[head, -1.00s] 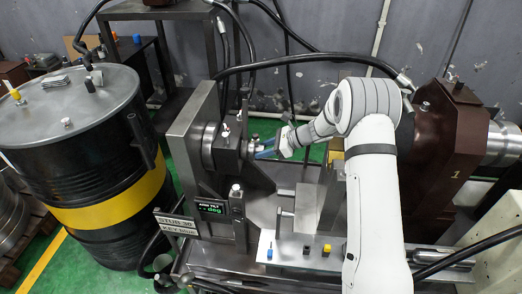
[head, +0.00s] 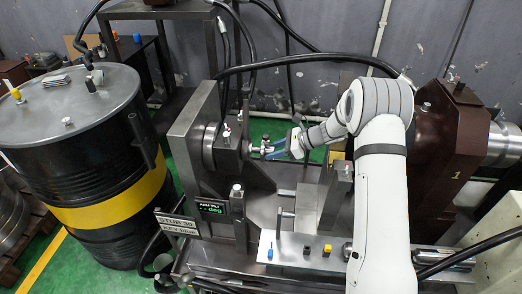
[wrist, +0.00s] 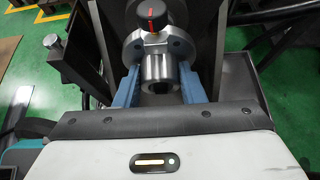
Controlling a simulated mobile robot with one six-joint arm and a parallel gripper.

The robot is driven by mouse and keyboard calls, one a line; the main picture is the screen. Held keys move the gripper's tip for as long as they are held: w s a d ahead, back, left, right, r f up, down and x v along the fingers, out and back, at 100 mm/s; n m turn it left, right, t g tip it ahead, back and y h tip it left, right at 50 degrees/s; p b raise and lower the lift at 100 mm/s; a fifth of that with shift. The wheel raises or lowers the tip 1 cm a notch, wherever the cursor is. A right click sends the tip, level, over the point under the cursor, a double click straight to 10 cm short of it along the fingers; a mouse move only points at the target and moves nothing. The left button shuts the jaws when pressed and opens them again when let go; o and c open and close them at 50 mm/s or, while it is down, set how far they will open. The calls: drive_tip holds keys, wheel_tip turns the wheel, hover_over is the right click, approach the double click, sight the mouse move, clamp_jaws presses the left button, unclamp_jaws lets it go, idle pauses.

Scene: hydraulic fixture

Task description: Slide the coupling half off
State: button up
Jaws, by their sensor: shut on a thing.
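The coupling half (wrist: 156,70) is a bright steel sleeve with a dark bore, seen in the wrist view behind my fingertips. A round grey flange (wrist: 178,47) with bolt holes lies behind it, under a black knob (wrist: 152,14) with a red line. My gripper (wrist: 155,84) has a blue finger on either side of the sleeve and is shut on it. In the head view my gripper (head: 270,152) is at the right side of the dark fixture block (head: 229,150). The sleeve is small there and partly hidden by the fingers. I cannot tell whether it is still on its shaft.
An upright steel plate (head: 190,125) stands left of the block, with a tilt display (head: 211,207) below. A light plate with coloured knobs (head: 290,252) is in front. A brown housing (head: 448,140) stands right, a black drum (head: 75,150) left. Hoses cross above.

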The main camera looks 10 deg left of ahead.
drive_tip(key=d, duration=0.4)
drive_tip(key=shift+d, duration=0.35)
idle(0.3)
